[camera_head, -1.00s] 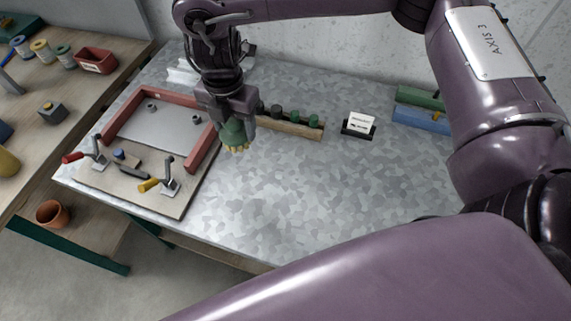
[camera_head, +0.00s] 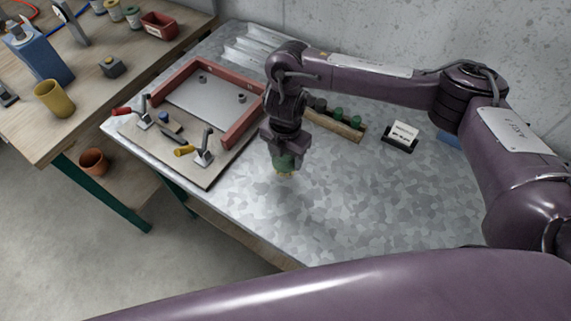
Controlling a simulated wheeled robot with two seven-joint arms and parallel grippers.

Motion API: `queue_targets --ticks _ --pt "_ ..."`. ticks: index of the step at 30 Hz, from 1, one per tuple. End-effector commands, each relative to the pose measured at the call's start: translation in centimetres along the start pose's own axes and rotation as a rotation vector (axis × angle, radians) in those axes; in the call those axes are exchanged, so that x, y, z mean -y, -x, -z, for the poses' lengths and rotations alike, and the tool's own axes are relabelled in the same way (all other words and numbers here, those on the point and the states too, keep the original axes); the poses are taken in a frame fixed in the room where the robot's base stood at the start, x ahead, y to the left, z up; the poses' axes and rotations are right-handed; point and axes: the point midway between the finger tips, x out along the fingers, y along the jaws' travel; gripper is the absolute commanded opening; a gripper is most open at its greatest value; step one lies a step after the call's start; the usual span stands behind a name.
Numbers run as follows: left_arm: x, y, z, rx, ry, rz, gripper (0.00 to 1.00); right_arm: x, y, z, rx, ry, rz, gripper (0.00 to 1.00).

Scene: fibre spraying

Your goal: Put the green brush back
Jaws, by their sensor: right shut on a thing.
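My right gripper (camera_head: 285,148) reaches down over the metal table and is shut on the green brush (camera_head: 286,162). The brush hangs upright with its pale yellow bristles pointing down, a little above the table top as far as I can tell. A wooden rack (camera_head: 337,123) with several dark and green round pieces stands behind and to the right of the gripper, partly hidden by my arm. My left gripper is not in view.
A red-framed fixture (camera_head: 243,127) with toggle clamps on a wooden board (camera_head: 193,173) stands left of the gripper. A card holder (camera_head: 401,137) stands right of the rack. A wooden bench (camera_head: 118,78) with a yellow cup (camera_head: 54,100) is at left. The table's front middle (camera_head: 330,205) is clear.

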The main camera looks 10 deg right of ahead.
Motion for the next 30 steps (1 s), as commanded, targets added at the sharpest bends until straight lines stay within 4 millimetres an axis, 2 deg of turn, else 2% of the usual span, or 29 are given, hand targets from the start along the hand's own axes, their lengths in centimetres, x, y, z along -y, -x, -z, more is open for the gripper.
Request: queue_targets --ticks 5,9,12,25,26,30 --pt "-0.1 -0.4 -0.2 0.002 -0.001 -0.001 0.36 0.0 -1.5 0.0 -0.002 -0.001 -0.001 0.37" --pt "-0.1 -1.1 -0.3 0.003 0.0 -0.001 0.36 0.0 -3.8 0.1 -0.004 -0.002 0.001 0.37" --pt "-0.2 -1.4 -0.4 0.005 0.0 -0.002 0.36 0.0 -4.7 0.1 -0.002 -0.001 -0.001 0.37" --pt "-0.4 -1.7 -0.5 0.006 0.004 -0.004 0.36 -0.1 -5.2 -0.1 0.001 0.0 -0.001 0.37" --pt "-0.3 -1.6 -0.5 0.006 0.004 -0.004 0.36 -0.1 -5.2 -0.1 0.001 0.0 -0.001 0.6" --pt "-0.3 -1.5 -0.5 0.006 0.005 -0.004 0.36 0.0 -5.1 0.0 0.001 0.0 -0.001 0.79"
